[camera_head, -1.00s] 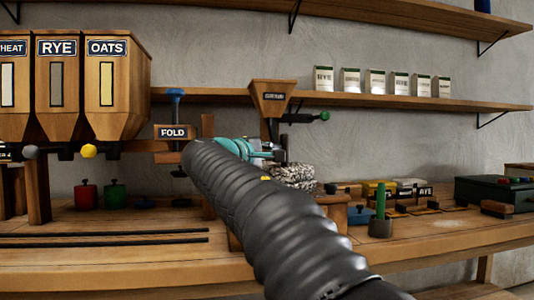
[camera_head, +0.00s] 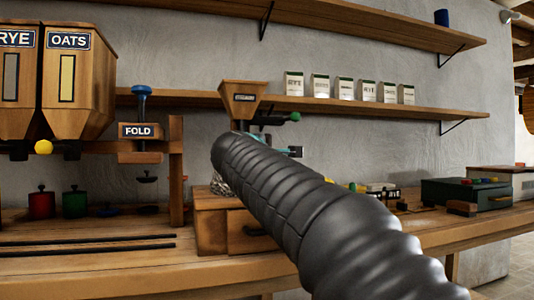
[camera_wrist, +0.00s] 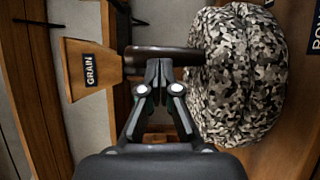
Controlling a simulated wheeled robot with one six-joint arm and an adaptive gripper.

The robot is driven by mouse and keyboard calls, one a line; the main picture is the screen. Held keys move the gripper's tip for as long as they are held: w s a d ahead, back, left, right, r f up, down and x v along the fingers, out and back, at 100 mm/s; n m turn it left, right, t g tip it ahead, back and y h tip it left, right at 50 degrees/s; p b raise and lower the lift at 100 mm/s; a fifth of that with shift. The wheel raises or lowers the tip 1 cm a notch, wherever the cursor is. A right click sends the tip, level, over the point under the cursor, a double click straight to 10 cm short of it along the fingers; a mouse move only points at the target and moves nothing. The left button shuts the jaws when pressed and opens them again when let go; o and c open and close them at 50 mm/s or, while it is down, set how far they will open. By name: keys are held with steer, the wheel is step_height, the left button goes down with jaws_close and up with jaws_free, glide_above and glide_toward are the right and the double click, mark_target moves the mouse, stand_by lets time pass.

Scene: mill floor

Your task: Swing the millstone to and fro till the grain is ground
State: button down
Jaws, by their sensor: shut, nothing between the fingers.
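The millstone (camera_wrist: 236,75) is a black, grey and white speckled round stone at the right of the wrist view. In the head view only a sliver of the stone (camera_head: 220,187) shows, on the wooden mill box (camera_head: 211,224); my arm hides the rest. A dark brown bar, seemingly its handle (camera_wrist: 150,58), reaches left from the stone. My gripper (camera_wrist: 160,72) is shut and empty, its fingertips close to the bar; I cannot tell whether they touch it. The hopper marked GRAIN (camera_wrist: 90,68) is at the left; the head view shows this hopper (camera_head: 240,97) above the mill. No grain is visible.
Bins for RYE (camera_head: 15,85) and OATS (camera_head: 78,85) and a FOLD press (camera_head: 139,131) stand left. A green box (camera_head: 466,192) stands right on the bench. Shelves (camera_head: 420,116) run behind, one with several small packets.

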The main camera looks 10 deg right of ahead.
steer(key=shift+w+d, duration=0.2)
steer(key=shift+d, duration=0.4)
steer(key=shift+a, duration=0.1)
steer(key=b+v, duration=0.2)
steer(key=v, duration=1.1)
steer(key=shift+b, duration=0.35)
steer(key=shift+a, duration=0.1)
